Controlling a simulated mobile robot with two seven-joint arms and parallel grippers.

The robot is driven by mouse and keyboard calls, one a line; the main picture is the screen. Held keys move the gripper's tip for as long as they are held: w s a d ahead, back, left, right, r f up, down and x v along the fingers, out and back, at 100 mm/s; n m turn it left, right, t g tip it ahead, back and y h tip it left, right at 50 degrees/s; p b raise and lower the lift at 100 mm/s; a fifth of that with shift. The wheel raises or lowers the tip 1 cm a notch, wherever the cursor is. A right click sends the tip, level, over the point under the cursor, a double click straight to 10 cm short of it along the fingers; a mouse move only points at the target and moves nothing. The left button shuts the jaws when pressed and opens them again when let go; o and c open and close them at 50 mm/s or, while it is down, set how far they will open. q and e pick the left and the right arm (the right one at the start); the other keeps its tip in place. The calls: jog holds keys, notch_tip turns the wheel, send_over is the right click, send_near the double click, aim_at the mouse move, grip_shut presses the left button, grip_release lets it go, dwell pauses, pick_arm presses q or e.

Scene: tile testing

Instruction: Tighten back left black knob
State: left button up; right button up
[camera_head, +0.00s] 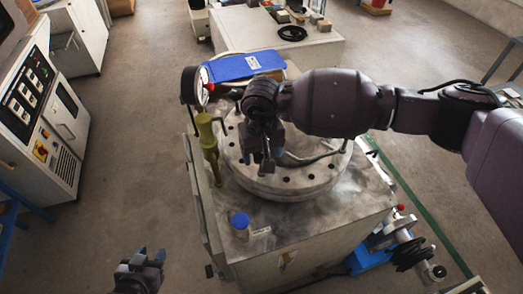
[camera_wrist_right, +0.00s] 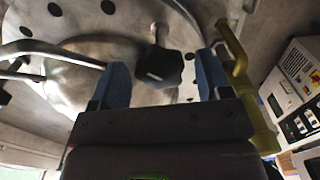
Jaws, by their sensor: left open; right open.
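A black knob (camera_wrist_right: 158,66) on a metal stem shows in the right wrist view, over the round metal plate (camera_wrist_right: 110,22). The plate (camera_head: 300,187) also shows in the head view, on top of the grey machine. My right gripper (camera_wrist_right: 163,80) is open, its two blue-padded fingers to either side of the knob in that picture; I cannot tell whether the knob is fully between them. In the head view my right gripper (camera_head: 262,160) hangs over the plate's left part and hides the knob there. My left gripper (camera_head: 150,262) is open and empty over the floor at lower left.
A yellow-green handle (camera_head: 207,135) and a round gauge (camera_head: 203,87) stand left of the plate. A blue case (camera_head: 243,66) lies behind it. Control cabinets (camera_head: 40,110) stand far left; floor between is clear.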

jog(key=c, duration=0.9)
pick_arm(q)
jog(key=shift+s+f, duration=0.2)
jog(key=shift+s, duration=0.2)
